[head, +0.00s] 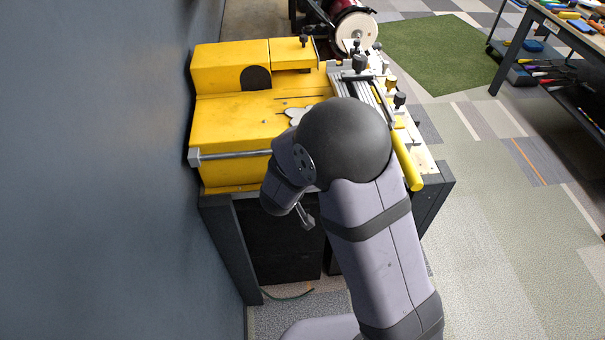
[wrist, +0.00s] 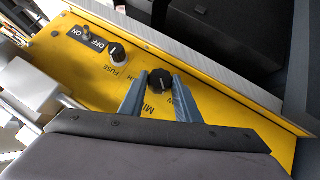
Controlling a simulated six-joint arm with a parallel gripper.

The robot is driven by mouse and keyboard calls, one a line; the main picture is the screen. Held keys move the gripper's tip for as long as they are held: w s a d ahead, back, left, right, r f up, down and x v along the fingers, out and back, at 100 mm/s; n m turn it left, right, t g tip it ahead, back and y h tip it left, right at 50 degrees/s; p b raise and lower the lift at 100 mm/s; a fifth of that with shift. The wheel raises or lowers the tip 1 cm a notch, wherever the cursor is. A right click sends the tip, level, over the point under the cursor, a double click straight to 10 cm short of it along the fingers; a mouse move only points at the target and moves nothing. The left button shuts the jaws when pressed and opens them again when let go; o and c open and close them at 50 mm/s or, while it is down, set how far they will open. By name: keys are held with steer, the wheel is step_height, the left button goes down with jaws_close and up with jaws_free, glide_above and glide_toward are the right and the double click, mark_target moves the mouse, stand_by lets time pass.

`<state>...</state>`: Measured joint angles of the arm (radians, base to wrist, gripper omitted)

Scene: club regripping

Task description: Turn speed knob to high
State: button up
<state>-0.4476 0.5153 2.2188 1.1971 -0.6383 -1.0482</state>
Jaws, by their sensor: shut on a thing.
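In the wrist view, a black ridged knob (wrist: 160,79) sits on a yellow panel (wrist: 215,105), with partly hidden lettering that looks like "MIN" beside it. My gripper (wrist: 161,84) has its two grey fingers on either side of this knob and is shut on it. Part of the lettering is covered by the fingers. In the head view, the yellow machine (head: 225,115) stands on a dark-legged bench, and my arm hides much of its front. The knob cannot be made out there.
In the wrist view, a fuse holder (wrist: 117,54) marked "FUSE" and a toggle switch (wrist: 59,32) marked "ON" and "OFF" sit on the same panel. In the head view, a grey wall (head: 95,150) is close on the left; open floor (head: 490,230) lies right.

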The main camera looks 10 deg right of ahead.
steer(key=m+t+y+b, duration=0.1)
steer(key=m+y+b, duration=0.2)
steer(key=b, duration=1.3)
steer(key=d+m+y+b, duration=0.1)
steer(key=m+y+b, duration=0.2)
steer(key=y+b, duration=0.4)
steer(key=d+f+m+t+y+b, duration=0.1)
steer(key=m+y+b, duration=0.2)
steer(key=b, duration=2.2)
steer(key=shift+d+f+m+t+y, duration=0.1)
steer(key=shift+m+t+y, duration=0.25)
steer(key=shift+y, duration=0.85)
steer(key=shift+b, duration=0.3)
steer(key=o, duration=1)
steer(key=shift+o, duration=0.2)
